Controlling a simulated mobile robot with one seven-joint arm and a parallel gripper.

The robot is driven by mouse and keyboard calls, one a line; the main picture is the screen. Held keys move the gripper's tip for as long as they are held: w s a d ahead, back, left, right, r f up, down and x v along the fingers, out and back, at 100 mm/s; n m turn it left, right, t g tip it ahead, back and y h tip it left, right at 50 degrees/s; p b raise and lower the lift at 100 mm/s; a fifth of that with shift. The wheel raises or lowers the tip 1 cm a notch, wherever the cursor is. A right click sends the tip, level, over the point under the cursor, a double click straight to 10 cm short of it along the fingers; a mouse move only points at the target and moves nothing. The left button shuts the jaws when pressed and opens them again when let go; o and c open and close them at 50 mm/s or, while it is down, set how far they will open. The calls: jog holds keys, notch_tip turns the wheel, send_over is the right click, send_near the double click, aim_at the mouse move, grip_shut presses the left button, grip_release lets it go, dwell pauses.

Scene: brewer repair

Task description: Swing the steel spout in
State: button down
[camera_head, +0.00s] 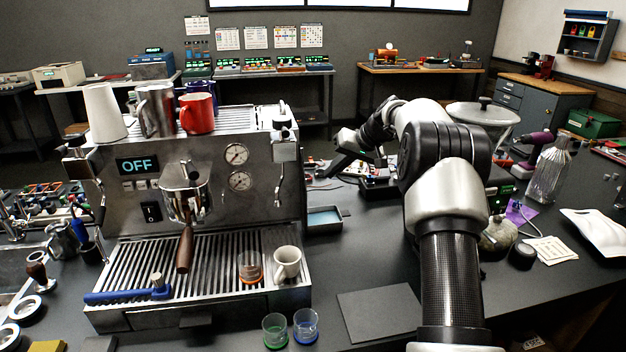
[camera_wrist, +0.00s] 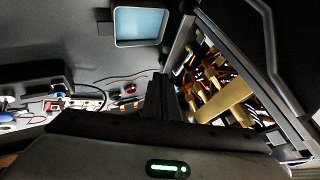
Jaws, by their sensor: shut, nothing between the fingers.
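The espresso machine (camera_head: 200,200) stands at the left, its display reading OFF. A thin steel spout (camera_head: 279,185) hangs at the right end of its front, below a steel knob (camera_head: 284,131), and reaches out over the drip tray's right side. My gripper (camera_head: 322,173) is just right of the machine, apart from the spout and pointing left and down. In the wrist view its dark fingers (camera_wrist: 156,97) are together and empty. The wrist view also shows the machine's open side (camera_wrist: 225,100) with brass parts and wires inside. The spout cannot be made out there.
A white cup (camera_head: 287,263) and a glass (camera_head: 250,268) stand on the drip tray (camera_head: 215,250) below the spout. A blue-lined tray (camera_head: 325,218) lies right of the machine; it also shows in the wrist view (camera_wrist: 139,24). A dark mat (camera_head: 382,314) lies clear in front.

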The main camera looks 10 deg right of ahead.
jog(key=w+a+f+p, duration=0.1)
jog(key=w+a+f, duration=0.4)
jog(key=a, duration=0.3)
jog(key=shift+f+p, duration=0.3)
jog(key=shift+f, duration=0.4)
jog(key=shift+w+a+r, duration=0.15)
jog(key=shift+w+a, duration=0.15)
jog(key=shift+a, duration=0.4)
jog(key=shift+s+b, duration=0.1)
jog(key=shift+b, duration=0.5)
